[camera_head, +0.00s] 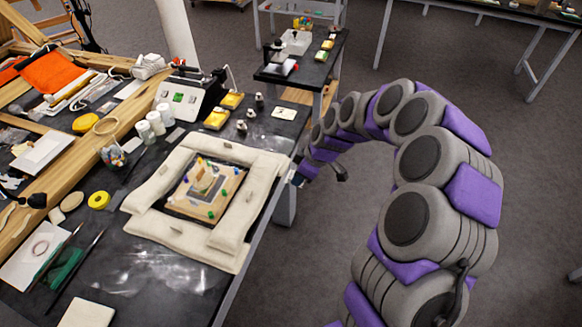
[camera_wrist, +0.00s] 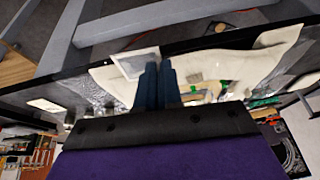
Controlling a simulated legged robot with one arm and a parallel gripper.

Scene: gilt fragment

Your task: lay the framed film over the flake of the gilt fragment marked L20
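The gilt fragment (camera_head: 197,203) lies on the bench inside a ring of cream cushions (camera_head: 233,240), with small coloured markers on it. No L20 mark is readable. My gripper (camera_head: 297,179) is at the bench edge, right of the cushions, small and mostly hidden by the arm. In the wrist view my gripper's dark fingers (camera_wrist: 159,68) are close together. A pale-rimmed, see-through square, the framed film (camera_wrist: 133,64), sits at their tips, crosses the bench edge in the picture, and looks held. The fragment (camera_wrist: 205,88) shows partly behind the fingers.
A small white card (camera_head: 284,113) lies on the bench beyond the cushions. A yellow tape roll (camera_head: 98,200) lies left. Open floor is on the right.

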